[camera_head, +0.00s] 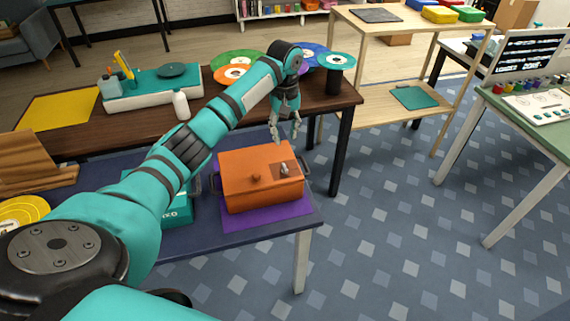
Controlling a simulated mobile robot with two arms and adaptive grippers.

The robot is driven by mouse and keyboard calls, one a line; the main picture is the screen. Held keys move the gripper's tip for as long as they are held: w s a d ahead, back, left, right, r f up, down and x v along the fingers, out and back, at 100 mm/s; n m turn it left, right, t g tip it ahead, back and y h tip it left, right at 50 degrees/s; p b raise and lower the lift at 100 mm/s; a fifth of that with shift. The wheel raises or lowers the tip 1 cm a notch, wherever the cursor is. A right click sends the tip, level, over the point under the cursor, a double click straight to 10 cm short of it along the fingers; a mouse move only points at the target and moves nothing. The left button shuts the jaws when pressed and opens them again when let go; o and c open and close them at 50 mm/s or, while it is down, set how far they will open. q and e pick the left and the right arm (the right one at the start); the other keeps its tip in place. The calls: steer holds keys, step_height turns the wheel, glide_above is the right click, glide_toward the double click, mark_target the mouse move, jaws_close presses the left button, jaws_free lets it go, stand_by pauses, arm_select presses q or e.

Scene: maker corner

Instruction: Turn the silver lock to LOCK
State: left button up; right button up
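The orange box (250,182) sits on a purple mat (240,221) at the right end of the dark blue table. The small silver lock (284,170) is on the right part of the box's top, on a brown plate. It is too small to tell which way it is turned or to read any marking. My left gripper (285,132) points down above and behind the lock, apart from it. Its fingers are spread with nothing between them. My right gripper is not in view.
A teal box (182,210) stands left of the orange box, partly hidden by my arm. A brown table (150,124) behind holds discs, a white bottle (181,105) and a record player (150,87). Patterned floor (400,230) lies clear to the right.

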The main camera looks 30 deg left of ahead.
mark_target(285, 167)
arm_select(q)
step_height(285, 167, down, 13)
steer(key=shift+f, duration=0.15)
steer(key=shift+c, duration=0.4)
jaws_close()
